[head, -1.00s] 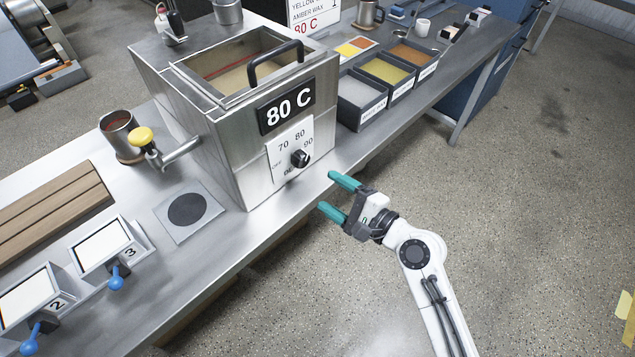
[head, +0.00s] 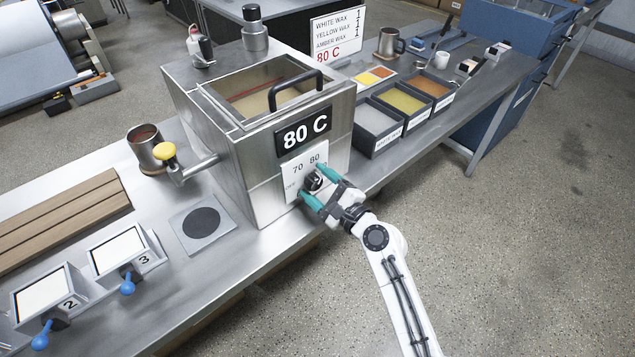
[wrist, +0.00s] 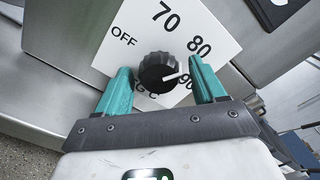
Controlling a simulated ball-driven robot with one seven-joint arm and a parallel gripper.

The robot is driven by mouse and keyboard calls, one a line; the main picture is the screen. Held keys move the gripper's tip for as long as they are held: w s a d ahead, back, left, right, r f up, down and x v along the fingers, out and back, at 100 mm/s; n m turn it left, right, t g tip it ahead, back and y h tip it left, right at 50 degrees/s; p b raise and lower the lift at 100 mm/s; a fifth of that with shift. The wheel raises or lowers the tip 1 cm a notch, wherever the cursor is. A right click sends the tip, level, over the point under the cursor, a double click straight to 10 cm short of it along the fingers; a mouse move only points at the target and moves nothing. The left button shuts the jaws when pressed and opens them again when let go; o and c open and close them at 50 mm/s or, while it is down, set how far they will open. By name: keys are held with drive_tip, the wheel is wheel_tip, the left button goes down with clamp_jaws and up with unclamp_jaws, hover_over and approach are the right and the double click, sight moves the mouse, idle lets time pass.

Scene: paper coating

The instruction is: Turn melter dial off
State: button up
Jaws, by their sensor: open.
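The melter (head: 262,160) is a steel box with an open wax tank on top and an "80 C" sign on its front. Its black dial (head: 313,181) sits on a white plate (head: 297,170) marked OFF, 70, 80 and 90. In the wrist view the dial (wrist: 157,72) has a white pointer line aimed to the right, between the 80 and 90 marks. My gripper (head: 312,183) is open, with one teal finger on each side of the dial. I cannot tell whether either finger touches it.
A metal mug (head: 146,150) and a yellow-knobbed spout (head: 167,152) are left of the melter. Wax bins (head: 377,131) stand to its right. Numbered holders (head: 118,254) and a dark round pad (head: 202,222) lie on the bench. The floor in front is clear.

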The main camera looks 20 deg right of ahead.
drive_tip(key=shift+w, duration=0.15)
drive_tip(key=shift+c, duration=0.3)
drive_tip(key=c, duration=0.9)
drive_tip(key=shift+c, duration=0.2)
